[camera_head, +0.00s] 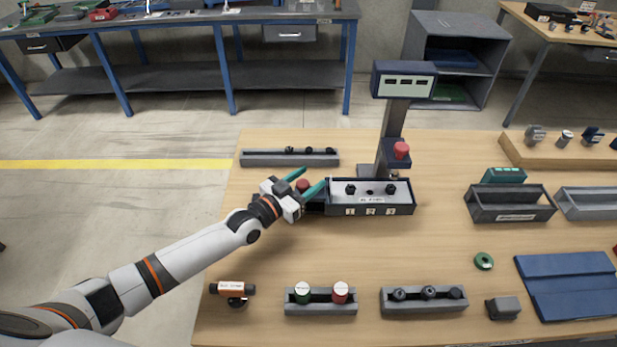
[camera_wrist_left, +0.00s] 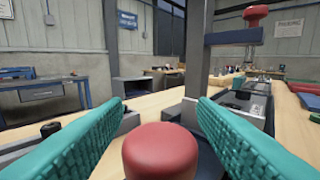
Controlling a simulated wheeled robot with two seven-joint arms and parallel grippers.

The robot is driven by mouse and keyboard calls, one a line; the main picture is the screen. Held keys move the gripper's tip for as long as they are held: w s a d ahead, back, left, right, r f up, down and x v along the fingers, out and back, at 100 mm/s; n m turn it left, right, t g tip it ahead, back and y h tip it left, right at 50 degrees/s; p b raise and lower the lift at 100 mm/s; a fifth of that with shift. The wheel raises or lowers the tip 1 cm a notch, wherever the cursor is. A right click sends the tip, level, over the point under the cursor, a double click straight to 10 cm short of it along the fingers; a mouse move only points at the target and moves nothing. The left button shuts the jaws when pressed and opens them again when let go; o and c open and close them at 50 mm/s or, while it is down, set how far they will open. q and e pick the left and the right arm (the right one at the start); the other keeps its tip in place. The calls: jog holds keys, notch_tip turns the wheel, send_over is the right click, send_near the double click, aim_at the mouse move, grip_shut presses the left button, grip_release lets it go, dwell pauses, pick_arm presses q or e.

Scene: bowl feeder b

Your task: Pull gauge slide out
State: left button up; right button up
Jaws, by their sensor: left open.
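The gauge (camera_head: 370,208) is a dark box with a light top, a label and several dark knobs, set below a post with a display head. A red round knob (camera_head: 303,185) stands on a dark slide (camera_head: 316,206) at the gauge's left end. My left gripper (camera_head: 314,176) is open, with its teal fingers either side of the red knob. In the left wrist view the red knob (camera_wrist_left: 162,150) sits low between the open fingers, with a gap to each. Part of the slide is hidden by the gripper. My right gripper is not in view.
A grey rack (camera_head: 290,160) with dark parts lies behind the gripper. The display post (camera_head: 390,130) with a red-topped block rises behind the gauge. Front racks (camera_head: 320,308) (camera_head: 424,305) and an orange-banded cylinder (camera_head: 233,290) stand nearer. The wooden table is clear between gauge and front racks.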

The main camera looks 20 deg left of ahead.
pick_arm(q)
jog(key=shift+w+d, duration=0.2)
jog(key=shift+w, duration=0.05)
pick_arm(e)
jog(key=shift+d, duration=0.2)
pick_arm(q)
grip_shut()
jog(key=shift+a, duration=0.1)
